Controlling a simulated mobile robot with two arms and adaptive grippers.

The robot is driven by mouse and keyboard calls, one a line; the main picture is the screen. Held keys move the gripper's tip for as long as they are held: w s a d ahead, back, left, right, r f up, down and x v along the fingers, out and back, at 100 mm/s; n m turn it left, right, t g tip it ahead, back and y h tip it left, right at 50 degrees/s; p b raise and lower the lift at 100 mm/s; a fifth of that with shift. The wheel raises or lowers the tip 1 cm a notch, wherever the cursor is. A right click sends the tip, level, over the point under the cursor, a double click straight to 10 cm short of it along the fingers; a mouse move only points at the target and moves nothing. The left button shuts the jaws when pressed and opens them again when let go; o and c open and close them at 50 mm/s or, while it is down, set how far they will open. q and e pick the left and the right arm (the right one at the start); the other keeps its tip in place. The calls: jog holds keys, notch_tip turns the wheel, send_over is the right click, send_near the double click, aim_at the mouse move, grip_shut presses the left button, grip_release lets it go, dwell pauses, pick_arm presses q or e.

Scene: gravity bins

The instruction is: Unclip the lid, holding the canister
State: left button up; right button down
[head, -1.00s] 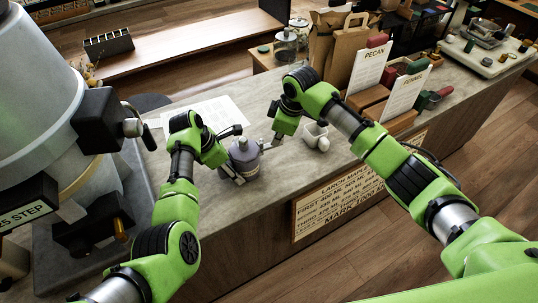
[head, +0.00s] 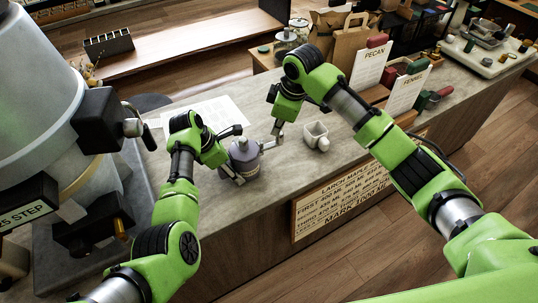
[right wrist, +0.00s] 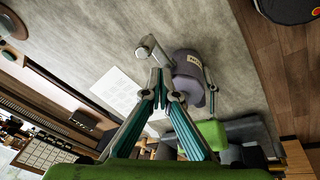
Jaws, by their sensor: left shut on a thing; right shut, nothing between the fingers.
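A squat grey-purple canister (head: 246,163) stands upright on the counter in the head view, its knobbed top facing up. It also shows in the right wrist view, with a small pale label (right wrist: 193,60). My left gripper (head: 232,176) is shut on the canister's lower body from the left. My right gripper (head: 268,145) is shut and empty at the upper right side of the canister. In the right wrist view its closed tips (right wrist: 148,48) are just left of the canister; I cannot tell whether they touch it. The clip is too small to make out.
Card signs and a paper bag (head: 350,50) stand farther right. A large metal vessel (head: 35,90) fills the left. The counter's front edge is close.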

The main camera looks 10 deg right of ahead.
dwell(0.4)
pick_arm(q)
jog(key=o, duration=1.7)
jog(key=shift+c, duration=0.2)
jog(key=o, duration=0.3)
jog(key=shift+r, duration=0.2)
jog(key=shift+r+p, duration=0.6)
jog(key=shift+p, duration=0.4)
jog(key=shift+r, duration=0.3)
